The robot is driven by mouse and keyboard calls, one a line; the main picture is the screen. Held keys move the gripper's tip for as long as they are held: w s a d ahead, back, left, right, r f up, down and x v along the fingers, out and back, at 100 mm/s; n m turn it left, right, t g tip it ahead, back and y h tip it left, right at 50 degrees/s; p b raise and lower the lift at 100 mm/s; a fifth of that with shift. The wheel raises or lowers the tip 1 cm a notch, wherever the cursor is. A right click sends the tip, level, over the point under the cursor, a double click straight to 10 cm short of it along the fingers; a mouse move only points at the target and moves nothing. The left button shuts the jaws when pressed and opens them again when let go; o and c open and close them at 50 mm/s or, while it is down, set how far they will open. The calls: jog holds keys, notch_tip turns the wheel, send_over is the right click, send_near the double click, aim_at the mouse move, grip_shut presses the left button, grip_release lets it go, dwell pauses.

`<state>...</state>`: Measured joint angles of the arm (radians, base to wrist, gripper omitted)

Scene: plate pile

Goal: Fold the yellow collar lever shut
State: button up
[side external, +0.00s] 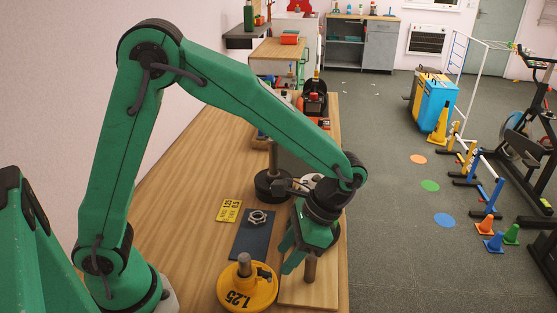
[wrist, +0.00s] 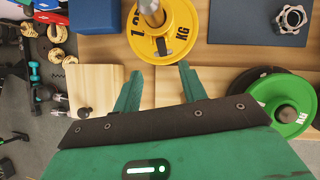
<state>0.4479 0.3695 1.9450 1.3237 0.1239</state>
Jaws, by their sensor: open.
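A yellow weight plate (side external: 236,297) marked 1.25 lies at the front of the bench, with a metal post (side external: 244,264) standing at its middle. It also shows at the top of the wrist view (wrist: 180,35). A small dark piece (wrist: 162,47) sits on the plate beside the post; I cannot tell whether it is a lever. I cannot make out a separate yellow collar lever. My gripper (side external: 289,258) is to the right of the plate and points down. In the wrist view its two green fingers (wrist: 157,72) are apart, with nothing between them, just below the plate's edge.
A dark blue mat (side external: 245,243) holds a metal star-shaped knob (side external: 258,217). A yellow card (side external: 229,211) lies left of it. A pale wooden board (side external: 295,292) with a short post (side external: 310,266) is beside my gripper. A green plate (wrist: 296,128) is at the wrist view's right.

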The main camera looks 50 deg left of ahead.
aim_at(271, 275)
jog(key=shift+x, duration=2.85)
jog(key=shift+a, duration=0.2)
jog(key=shift+c, duration=0.2)
jog(key=c, duration=0.5)
jog(key=shift+o, duration=0.2)
